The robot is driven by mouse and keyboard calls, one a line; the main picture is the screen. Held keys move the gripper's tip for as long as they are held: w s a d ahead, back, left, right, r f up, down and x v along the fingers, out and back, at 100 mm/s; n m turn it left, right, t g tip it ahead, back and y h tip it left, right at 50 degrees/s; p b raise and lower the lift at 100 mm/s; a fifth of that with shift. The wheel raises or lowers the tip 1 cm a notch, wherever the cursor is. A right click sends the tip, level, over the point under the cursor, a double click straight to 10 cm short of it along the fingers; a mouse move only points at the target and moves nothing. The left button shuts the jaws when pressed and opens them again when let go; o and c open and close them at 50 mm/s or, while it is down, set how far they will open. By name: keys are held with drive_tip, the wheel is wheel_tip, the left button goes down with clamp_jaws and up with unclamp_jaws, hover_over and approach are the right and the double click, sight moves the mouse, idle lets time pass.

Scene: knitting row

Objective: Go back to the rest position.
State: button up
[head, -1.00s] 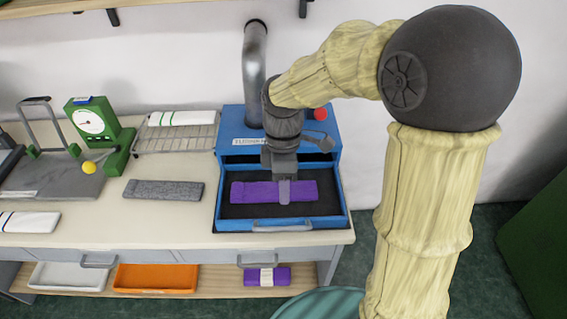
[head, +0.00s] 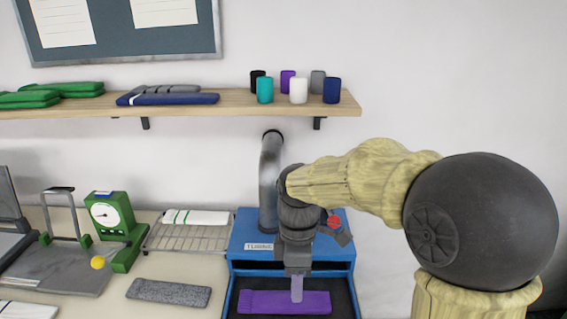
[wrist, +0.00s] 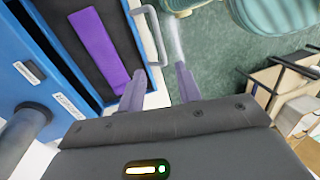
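My gripper (head: 297,290) is in front of the blue machine in the head view, over its open drawer. In the wrist view its two fingers (wrist: 160,88) stand apart with nothing between them, so it is open and empty. A purple knitted piece (head: 268,302) lies flat on the dark tray of the blue machine (head: 250,245). It also shows in the wrist view (wrist: 98,47), to the left of the fingers. My arm reaches in from the right. The drawer's front is cut off in the head view, but its handle (wrist: 153,35) shows in the wrist view.
A grey pipe (head: 270,185) rises behind the machine. A wooden shelf (head: 200,108) with several cups and folded knits runs above. On the table are a wire rack (head: 185,238), a grey knitted piece (head: 168,292) and a green dial gauge (head: 112,220). The wall at right is bare.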

drive_tip(key=s+d+f+m+t, duration=0.2)
drive_tip(key=d+f+m, duration=0.1)
drive_tip(key=d+m, duration=0.3)
drive_tip(key=s+d+f+m+t+p, duration=0.1)
drive_tip(key=s+d+f+m+t, duration=0.1)
drive_tip(key=d+m, duration=0.4)
wheel_tip(320, 180, down, 2)
drive_tip(key=s+m, duration=0.1)
drive_tip(key=m, duration=0.4)
drive_tip(key=shift+f+t, duration=0.15)
drive_tip(key=shift+t, duration=0.25)
